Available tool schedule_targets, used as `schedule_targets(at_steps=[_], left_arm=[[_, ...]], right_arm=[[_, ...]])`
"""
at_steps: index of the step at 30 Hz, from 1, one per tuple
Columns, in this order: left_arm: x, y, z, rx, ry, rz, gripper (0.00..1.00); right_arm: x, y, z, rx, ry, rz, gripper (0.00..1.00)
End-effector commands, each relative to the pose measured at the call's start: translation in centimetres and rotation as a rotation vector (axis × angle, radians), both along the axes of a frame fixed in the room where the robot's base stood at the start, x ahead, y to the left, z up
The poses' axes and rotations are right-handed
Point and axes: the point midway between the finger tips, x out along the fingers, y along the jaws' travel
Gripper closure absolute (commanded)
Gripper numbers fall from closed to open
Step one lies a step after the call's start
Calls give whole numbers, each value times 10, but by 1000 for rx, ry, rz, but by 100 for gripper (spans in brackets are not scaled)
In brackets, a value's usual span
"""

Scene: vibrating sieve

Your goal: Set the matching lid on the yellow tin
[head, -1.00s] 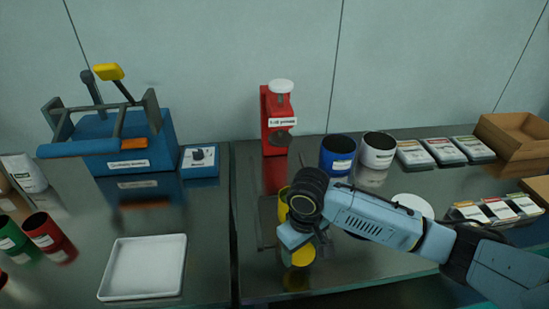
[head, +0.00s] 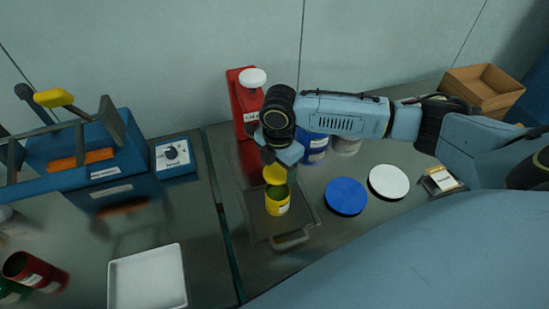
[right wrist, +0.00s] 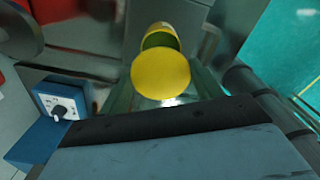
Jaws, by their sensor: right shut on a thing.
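The yellow tin (head: 278,207) stands upright and open on a dark tray, with green inside its mouth. My right gripper (head: 274,163) is shut on the yellow lid (head: 270,174), held just behind and above the tin's mouth in the head view. The right wrist view shows the lid (right wrist: 160,80) as a full yellow disc between the fingers. The tin (right wrist: 158,36) shows beyond it, partly covered by the lid. The lid is apart from the rim or close to it; I cannot tell exactly. My left gripper is not in view.
A blue lid (head: 346,196) and a white lid (head: 388,182) lie on the table right of the tin. A red press (head: 240,100) stands behind. A white tray (head: 147,280) lies left.

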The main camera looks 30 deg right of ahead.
Motion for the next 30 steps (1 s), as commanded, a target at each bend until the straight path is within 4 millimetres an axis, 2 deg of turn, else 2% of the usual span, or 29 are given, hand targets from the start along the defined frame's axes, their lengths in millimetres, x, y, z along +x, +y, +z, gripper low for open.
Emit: schedule_targets(at_steps=[8,21,30], left_arm=[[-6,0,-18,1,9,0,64],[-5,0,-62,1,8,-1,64],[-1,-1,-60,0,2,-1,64]], right_arm=[[0,0,-15,0,0,0,57],[0,0,-50,-1,0,-2,57],[0,0,-63,0,0,-2,57]])
